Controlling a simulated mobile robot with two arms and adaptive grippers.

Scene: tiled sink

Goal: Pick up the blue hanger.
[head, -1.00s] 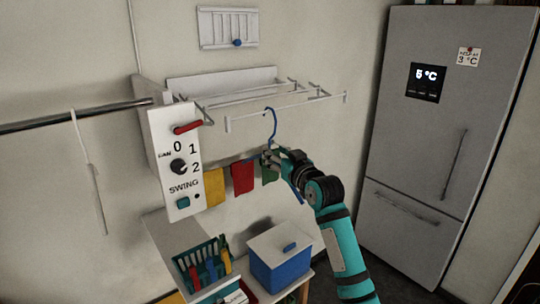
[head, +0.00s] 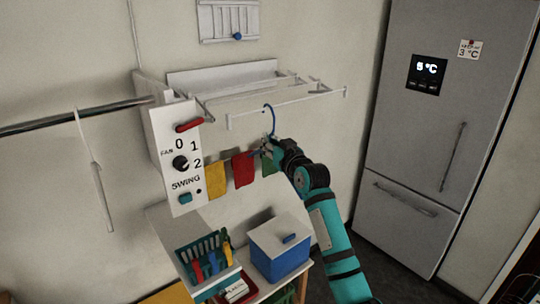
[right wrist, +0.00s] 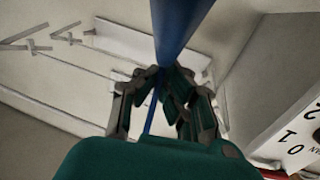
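The blue hanger (head: 273,121) is at the front bar of the white drying rack, with its hook at the bar's height. I cannot tell whether the hook still rests on the bar. My right gripper (head: 266,149) is at the hanger below its hook and hides much of its body. In the right wrist view the fingers (right wrist: 161,80) converge on the blue hanger (right wrist: 178,32), which runs between them, and they look shut on it. My left gripper is not in view.
The white drying rack (head: 285,106) is on the wall. Yellow (head: 216,180), red (head: 243,169) and green cloths hang beside my gripper. A fan control panel (head: 176,168) stands left. A blue box with a white lid (head: 281,265) and a teal basket (head: 203,252) are below. A grey fridge (head: 430,130) is right.

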